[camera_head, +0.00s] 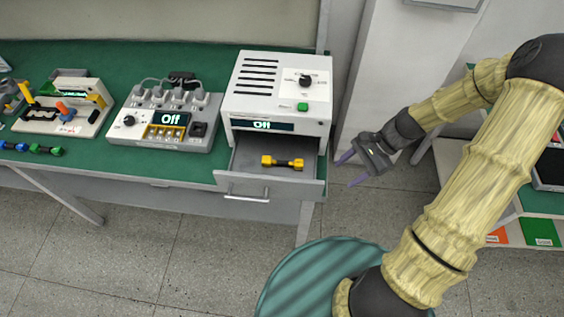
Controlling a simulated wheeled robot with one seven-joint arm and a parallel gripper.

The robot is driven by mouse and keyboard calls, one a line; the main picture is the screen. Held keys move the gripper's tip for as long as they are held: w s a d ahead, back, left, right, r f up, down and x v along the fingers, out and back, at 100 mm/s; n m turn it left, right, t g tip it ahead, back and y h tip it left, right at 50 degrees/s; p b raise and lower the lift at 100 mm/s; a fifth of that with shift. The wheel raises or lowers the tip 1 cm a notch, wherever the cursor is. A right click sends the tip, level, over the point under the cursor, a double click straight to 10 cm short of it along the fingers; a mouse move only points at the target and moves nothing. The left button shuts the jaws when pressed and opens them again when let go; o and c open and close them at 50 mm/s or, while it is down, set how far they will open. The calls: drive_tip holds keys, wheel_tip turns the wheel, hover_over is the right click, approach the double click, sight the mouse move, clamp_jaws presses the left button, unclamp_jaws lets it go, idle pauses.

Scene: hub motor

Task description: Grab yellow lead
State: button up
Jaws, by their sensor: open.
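My gripper (350,169) is open and empty. It is to the right of the drawer, apart from it, with its two purple fingers pointing left towards the drawer.
The white device (276,95) with a display reading Off stands above the drawer. A shelf (540,205) stands at the right. Floor is clear in front of the bench.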

drive_tip(key=w+m+t+y, duration=0.1)
drive_tip(key=w+m+y, duration=0.1)
drive_tip(key=w+d+m+y, duration=0.1)
drive_tip(key=m+y, duration=0.1)
drive_tip(key=w+m+t+y, duration=0.1)
drive_tip(key=w+m+y, duration=0.1)
drive_tip(key=m, duration=0.1)
drive_tip(key=shift+w+d+f+t+y, duration=0.25)
drive_tip(key=shift+w+f+t+y, duration=0.05)
drive_tip(key=shift+f, duration=0.1)
drive_tip(key=shift+a, duration=0.1)
drive_tip(key=p, duration=0.2)
approach(298, 162)
drive_tip(key=x, duration=0.5)
drive_tip(key=shift+a+f, duration=0.1)
drive_tip(key=shift+a, duration=0.1)
drive_tip(key=shift+a+f+p, duration=0.1)
drive_tip(key=shift+a+p, duration=0.45)
drive_tip(key=p+x, duration=0.1)
drive_tip(key=x, duration=0.3)
drive_tip(key=shift+f, duration=0.1)
